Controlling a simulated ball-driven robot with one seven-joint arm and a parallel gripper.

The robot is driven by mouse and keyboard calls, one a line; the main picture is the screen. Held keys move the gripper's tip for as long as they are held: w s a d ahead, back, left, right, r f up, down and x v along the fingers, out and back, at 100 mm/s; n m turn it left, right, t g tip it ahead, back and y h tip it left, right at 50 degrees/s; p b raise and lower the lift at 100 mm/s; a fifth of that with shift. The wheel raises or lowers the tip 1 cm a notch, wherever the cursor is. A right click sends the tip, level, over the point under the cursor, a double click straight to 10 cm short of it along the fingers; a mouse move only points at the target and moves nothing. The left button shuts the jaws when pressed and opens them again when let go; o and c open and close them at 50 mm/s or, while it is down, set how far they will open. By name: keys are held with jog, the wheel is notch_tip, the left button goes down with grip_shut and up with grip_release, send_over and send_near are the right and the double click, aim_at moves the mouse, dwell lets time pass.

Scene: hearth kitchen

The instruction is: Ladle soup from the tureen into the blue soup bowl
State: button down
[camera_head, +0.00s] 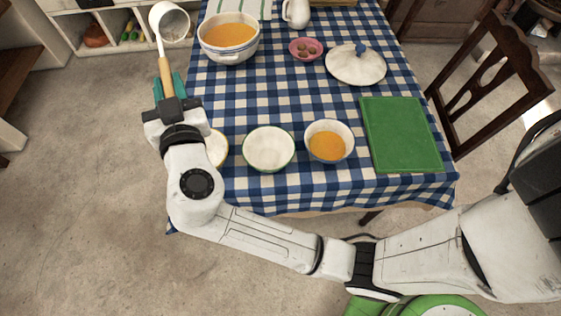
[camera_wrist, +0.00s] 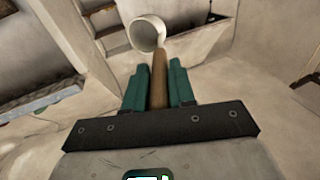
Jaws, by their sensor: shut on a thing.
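My gripper (camera_head: 168,86) is shut on the wooden handle of the ladle (camera_head: 173,25), off the table's left edge. The ladle's white cup is tipped on its side, and I see no soup in it; it also shows in the wrist view (camera_wrist: 147,34). The white tureen (camera_head: 229,56) with a blue band holds orange soup at the table's back left, right of the ladle cup. The bluish-rimmed soup bowl (camera_head: 348,153) at the front holds orange soup. A green-rimmed bowl (camera_head: 268,148) beside it is empty. A yellow-rimmed bowl (camera_head: 217,149) is partly hidden by my arm.
A pink dish (camera_head: 306,42) with small brown things, a white lid (camera_head: 356,66) with a blue knob and a white jug (camera_head: 296,13) stand further back. A green board (camera_head: 400,134) lies at the right. A chair (camera_head: 490,80) stands right of the table. Open floor lies left.

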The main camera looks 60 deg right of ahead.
jog(key=s+d+f+m+g+h+b, duration=0.4)
jog(key=s+f+g+b, duration=0.45)
jog(key=b, duration=0.65)
jog(key=s+d+f+m+g+h+b, duration=0.1)
jog(key=s+d+f+m+g+b, duration=0.75)
jog(key=b, duration=0.65)
jog(key=w+d+r+n+g+y+p, duration=0.1)
jog(key=d+r+y+p, duration=0.5)
jog(key=p, duration=1.5)
jog(key=w+d+r+n+g+y+p, duration=0.1)
jog(key=w+d+r+n+y+p, duration=0.2)
jog(key=r+p, duration=0.7)
jog(key=shift+w+d+r+n+g+y+p, duration=0.3)
jog(key=shift+d+n+y+p, duration=1.6)
jog(key=shift+p, duration=3.6)
jog(key=shift+a+f+m+y, duration=0.15)
jog(key=shift+a+m+y, duration=0.3)
jog(key=shift+m, duration=0.2)
